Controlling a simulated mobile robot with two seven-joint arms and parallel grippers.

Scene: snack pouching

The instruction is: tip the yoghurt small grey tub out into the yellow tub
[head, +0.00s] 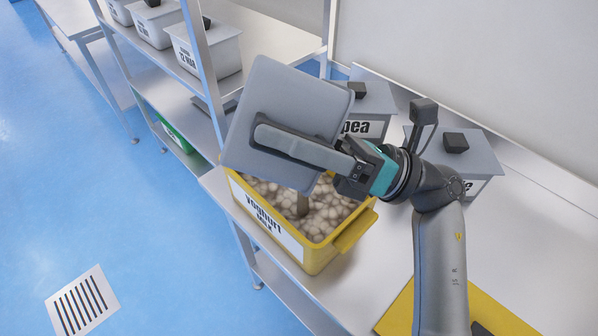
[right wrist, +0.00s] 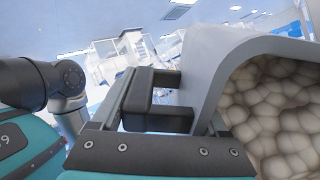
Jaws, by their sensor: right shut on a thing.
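The small grey tub (head: 283,108) is tilted steeply above the yellow tub, with its base towards the head camera. In the right wrist view its wall (right wrist: 207,75) and pale lumpy contents (right wrist: 275,115) show. My right gripper (head: 268,137) is shut on the grey tub. The yellow tub (head: 335,253), labelled yoghurt, stands upright on the bench and holds pale, brownish lumps (head: 335,205). A narrow brown shape (head: 302,205) shows just below the grey tub; I cannot tell whether it is falling contents. My left gripper is out of view.
Lidded grey tubs stand behind on the bench, one labelled "pea" (head: 370,108) and another (head: 478,160) behind my arm. Shelving with more grey tubs (head: 207,48) is at upper left. A yellow surface (head: 400,308) lies at the front right.

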